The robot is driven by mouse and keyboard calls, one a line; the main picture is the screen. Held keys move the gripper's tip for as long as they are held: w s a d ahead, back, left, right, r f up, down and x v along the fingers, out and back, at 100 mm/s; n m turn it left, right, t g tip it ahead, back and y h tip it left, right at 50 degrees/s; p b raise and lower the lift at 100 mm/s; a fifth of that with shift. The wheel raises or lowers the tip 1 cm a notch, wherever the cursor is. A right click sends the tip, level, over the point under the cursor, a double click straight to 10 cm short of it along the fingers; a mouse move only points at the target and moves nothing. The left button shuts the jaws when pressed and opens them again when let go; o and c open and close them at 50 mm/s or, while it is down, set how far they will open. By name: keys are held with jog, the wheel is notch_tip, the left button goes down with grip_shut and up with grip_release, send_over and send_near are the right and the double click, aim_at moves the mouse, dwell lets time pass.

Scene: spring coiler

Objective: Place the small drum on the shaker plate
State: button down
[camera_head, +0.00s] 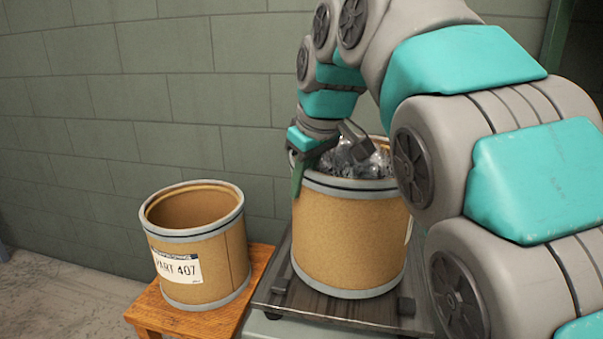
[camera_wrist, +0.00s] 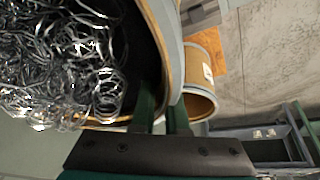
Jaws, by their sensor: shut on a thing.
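A tan fibre drum (camera_head: 350,235) with grey rims, full of loose shiny metal coils (camera_head: 355,160), stands upright over a dark flat plate (camera_head: 335,308) with small corner blocks, which looks like the shaker plate. Its base appears to be at the plate; I cannot tell if it bears fully on it. My gripper (camera_head: 297,180) is shut on the drum's near-left rim, one green finger outside the wall. In the wrist view, my gripper's green fingers (camera_wrist: 162,110) straddle the rim of the drum (camera_wrist: 168,40), and the coils (camera_wrist: 65,60) fill much of the picture.
An empty tan drum (camera_head: 198,250) labelled PART 407 stands on a wooden stool (camera_head: 160,312) just left of the plate; it also shows in the wrist view (camera_wrist: 198,85). A grey block wall (camera_head: 150,90) is close behind. Bare floor (camera_head: 50,290) lies at the left.

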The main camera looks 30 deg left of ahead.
aim_at(309, 169)
jog(key=shift+f, duration=0.1)
dwell(0.3)
jog(key=c, duration=0.9)
grip_release()
jog(key=shift+f, duration=0.15)
jog(key=shift+d+r, duration=0.1)
jog(key=shift+r, duration=0.45)
jog(key=v, duration=0.6)
jog(key=shift+f, duration=0.1)
jog(key=p+v, duration=0.3)
jog(key=v, duration=0.2)
jog(key=shift+s+d+p, duration=0.1)
jog(key=shift+p, duration=0.2)
